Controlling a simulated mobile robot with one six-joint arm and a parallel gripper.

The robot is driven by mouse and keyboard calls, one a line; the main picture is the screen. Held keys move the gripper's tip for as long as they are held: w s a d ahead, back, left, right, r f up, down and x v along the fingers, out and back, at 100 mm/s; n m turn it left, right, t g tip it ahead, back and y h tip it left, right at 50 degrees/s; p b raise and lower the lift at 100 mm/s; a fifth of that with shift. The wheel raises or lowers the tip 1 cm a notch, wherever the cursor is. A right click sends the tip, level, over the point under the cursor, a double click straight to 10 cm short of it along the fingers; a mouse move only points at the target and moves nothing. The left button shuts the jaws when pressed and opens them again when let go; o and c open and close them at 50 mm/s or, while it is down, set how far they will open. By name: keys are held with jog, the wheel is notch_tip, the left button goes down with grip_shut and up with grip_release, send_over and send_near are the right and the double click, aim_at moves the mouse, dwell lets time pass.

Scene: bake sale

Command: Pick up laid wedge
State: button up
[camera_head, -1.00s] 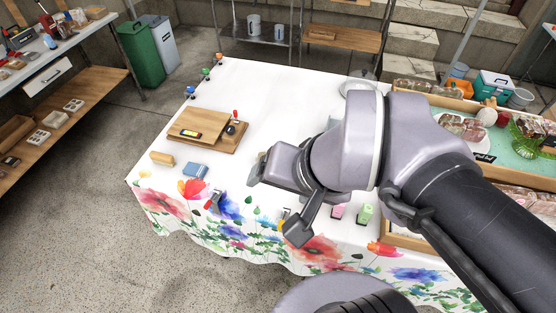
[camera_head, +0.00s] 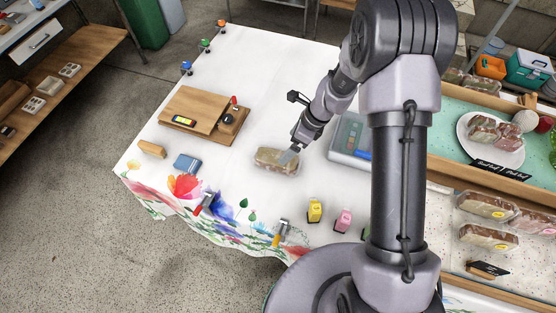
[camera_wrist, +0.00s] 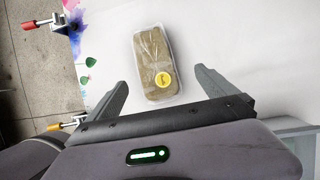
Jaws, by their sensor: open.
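The laid wedge looks like the clear-wrapped brown loaf-like pack (camera_head: 274,160) lying flat on the white tablecloth near the middle of the table. In the wrist view the pack (camera_wrist: 154,62) lies lengthwise ahead of the fingers, with a round yellow sticker on its near end. My gripper (camera_head: 290,154) is above the right end of the pack in the head view. In the wrist view my gripper (camera_wrist: 164,90) is open, one finger on each side of the pack's near end, with gaps on both sides. I cannot tell its exact height above the pack.
A grey scale-like device (camera_head: 349,140) stands right of the pack. A wooden board (camera_head: 196,115) lies to the left. Yellow (camera_head: 314,211) and pink (camera_head: 343,220) bottles and clamps (camera_head: 281,232) are near the front edge. Similar packs (camera_head: 487,236) sit in the tray at right.

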aim_at(278, 156)
jog(key=b+x, duration=0.1)
jog(key=x, duration=0.1)
jog(key=b+x, duration=0.1)
jog(key=x, duration=0.2)
jog(key=b+x, duration=0.1)
jog(key=x, duration=0.1)
jog(key=shift+s+a+f, duration=0.15)
jog(key=shift+s+a, duration=0.05)
jog(key=shift+a, duration=0.2)
jog(key=c, duration=0.9)
